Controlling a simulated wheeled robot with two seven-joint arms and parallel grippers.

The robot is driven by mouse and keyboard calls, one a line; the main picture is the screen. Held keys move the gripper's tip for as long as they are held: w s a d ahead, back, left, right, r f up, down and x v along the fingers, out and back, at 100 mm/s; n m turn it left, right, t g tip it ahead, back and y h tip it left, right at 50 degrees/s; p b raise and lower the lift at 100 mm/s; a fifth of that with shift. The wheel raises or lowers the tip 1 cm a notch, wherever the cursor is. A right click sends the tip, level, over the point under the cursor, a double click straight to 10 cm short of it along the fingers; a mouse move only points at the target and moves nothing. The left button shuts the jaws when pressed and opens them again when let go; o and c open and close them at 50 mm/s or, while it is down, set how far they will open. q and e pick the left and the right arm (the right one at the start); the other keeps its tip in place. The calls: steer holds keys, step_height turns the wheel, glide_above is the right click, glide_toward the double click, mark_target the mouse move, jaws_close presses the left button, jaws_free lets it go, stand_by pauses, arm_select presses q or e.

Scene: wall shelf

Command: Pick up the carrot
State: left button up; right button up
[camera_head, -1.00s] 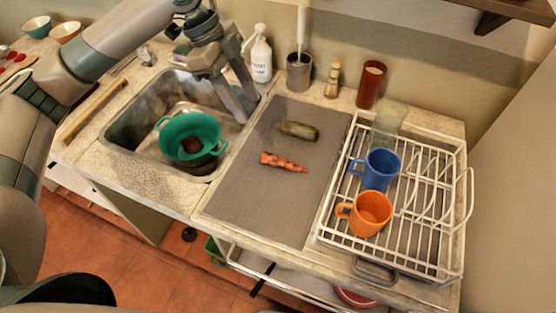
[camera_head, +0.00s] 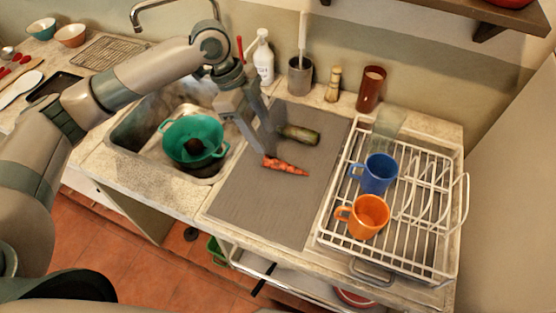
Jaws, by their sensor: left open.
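The orange carrot (camera_head: 287,167) lies flat on the grey mat (camera_head: 262,212), right of the sink. My left gripper (camera_head: 264,145) is open and points down just above the carrot's left end. One finger reaches close to that end; I cannot tell whether it touches. Nothing is held in it. A green cucumber-like vegetable (camera_head: 300,135) lies on the mat behind the carrot, its left end partly hidden by the gripper. My right gripper is not in view.
A green colander (camera_head: 208,133) with a dark round item stands in the sink (camera_head: 135,140). A white dish rack (camera_head: 408,240) with a blue mug (camera_head: 380,174) and an orange mug (camera_head: 368,216) is at right. A white bottle (camera_head: 263,62) stands behind. The mat's front is clear.

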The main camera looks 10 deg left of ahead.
mark_target(276, 161)
arm_select(q)
steer(key=shift+p+x, duration=0.4)
steer(key=shift+x, duration=1.6)
steer(key=shift+s+f, duration=0.1)
steer(key=shift+d+f+p, duration=0.1)
steer(key=shift+f+p, duration=0.05)
steer(key=shift+p, duration=0.2)
steer(key=x, duration=0.1)
steer(key=p+x, duration=0.2)
steer(key=shift+s+f, duration=0.3)
steer(key=shift+f, duration=0.15)
steer(key=shift+d+f, duration=0.2)
steer(key=shift+f, duration=0.2)
steer(key=shift+c, duration=0.3)
